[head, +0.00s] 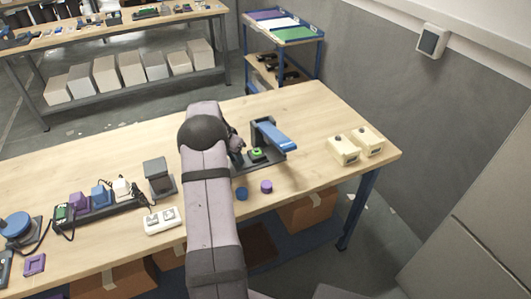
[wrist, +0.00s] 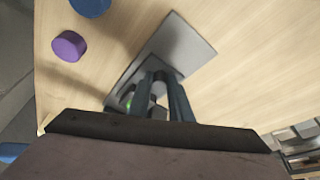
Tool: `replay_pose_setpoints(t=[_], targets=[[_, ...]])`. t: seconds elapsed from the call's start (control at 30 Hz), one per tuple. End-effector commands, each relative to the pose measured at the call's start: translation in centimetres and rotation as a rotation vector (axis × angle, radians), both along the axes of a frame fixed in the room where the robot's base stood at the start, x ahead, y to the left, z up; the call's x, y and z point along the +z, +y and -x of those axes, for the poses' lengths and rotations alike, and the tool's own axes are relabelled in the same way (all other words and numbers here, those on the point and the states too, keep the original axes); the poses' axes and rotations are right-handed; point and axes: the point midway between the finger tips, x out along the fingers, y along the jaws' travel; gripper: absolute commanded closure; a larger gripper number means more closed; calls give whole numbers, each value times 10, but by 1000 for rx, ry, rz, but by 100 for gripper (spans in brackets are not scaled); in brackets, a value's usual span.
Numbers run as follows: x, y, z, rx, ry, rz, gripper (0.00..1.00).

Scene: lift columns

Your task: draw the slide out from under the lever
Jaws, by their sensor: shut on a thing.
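The blue lever (head: 274,136) sticks out from a dark upright stand on a grey base plate (wrist: 196,45). A dark piece with a bright green top (head: 256,153), which looks like the slide, sits under the lever; some green also shows beside my fingers in the wrist view (wrist: 128,101). My gripper (head: 238,156) is low over the base plate, at the left of the green piece, and partly hidden by my arm in the head view. In the wrist view my gripper (wrist: 160,80) is shut on the slide; the held part is mostly hidden between the fingers.
A purple cylinder (head: 266,187) and a blue one (head: 241,193) stand in front of the plate. Two cream boxes (head: 343,149) are at the right. A dark stand (head: 159,177) and a white switch box (head: 163,220) are at the left. Bare wood lies between the lever and the boxes.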

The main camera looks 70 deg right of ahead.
Motion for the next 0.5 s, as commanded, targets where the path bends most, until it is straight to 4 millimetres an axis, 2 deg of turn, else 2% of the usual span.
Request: replay_pose_setpoints(t=[0.5], targets=[[-1,20,-21,3,-1,1,96]])
